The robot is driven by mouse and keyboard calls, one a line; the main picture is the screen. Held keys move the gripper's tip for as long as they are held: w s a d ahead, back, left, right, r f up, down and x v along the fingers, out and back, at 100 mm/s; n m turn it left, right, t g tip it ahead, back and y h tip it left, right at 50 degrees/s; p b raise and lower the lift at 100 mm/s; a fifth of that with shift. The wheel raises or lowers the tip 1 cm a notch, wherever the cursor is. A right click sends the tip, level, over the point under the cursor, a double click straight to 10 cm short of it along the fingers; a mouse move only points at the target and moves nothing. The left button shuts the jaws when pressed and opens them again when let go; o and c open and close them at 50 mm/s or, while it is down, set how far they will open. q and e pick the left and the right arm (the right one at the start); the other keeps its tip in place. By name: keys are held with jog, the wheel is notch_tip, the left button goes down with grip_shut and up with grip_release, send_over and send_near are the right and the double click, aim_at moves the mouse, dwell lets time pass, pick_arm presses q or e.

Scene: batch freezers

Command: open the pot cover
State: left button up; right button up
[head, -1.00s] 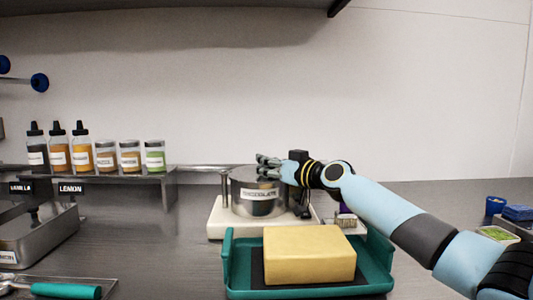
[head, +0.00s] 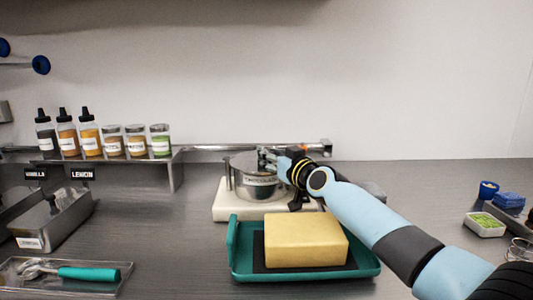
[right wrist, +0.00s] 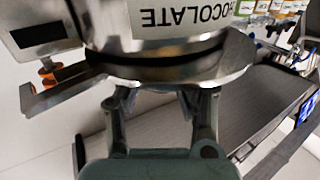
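The steel pot (head: 262,189) with a chocolate label stands on a white base in the middle of the head view. Its grey cover (head: 243,161) lies across the top. My right gripper (head: 266,158) is over the cover from the right. In the right wrist view the pot (right wrist: 110,22) appears upside down, with the cover's rim (right wrist: 215,72) below it and a dark band between them. The gripper's two fingers (right wrist: 157,100) are spread apart at the cover. Their tips and any knob between them are hidden, so a hold cannot be confirmed. My left gripper is out of view.
A teal tray (head: 237,262) with a yellow block (head: 305,240) stands in front of the pot. Several bottles and jars (head: 100,137) stand on a shelf at left. Steel pans (head: 55,220) and a teal-handled scoop (head: 90,273) lie at left. A steel rail (head: 210,150) runs behind.

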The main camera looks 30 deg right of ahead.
jog(key=shift+o, duration=1.2)
jog(key=shift+s+d, duration=0.15)
jog(key=shift+o, duration=0.9)
jog(key=shift+w+a+r, duration=0.15)
jog(key=shift+w+a, duration=0.05)
jog(key=shift+a, duration=0.05)
jog(key=shift+a+r, duration=0.1)
jog(key=shift+r, duration=0.65)
notch_tip(320, 180, up, 8)
jog(key=shift+r, duration=0.2)
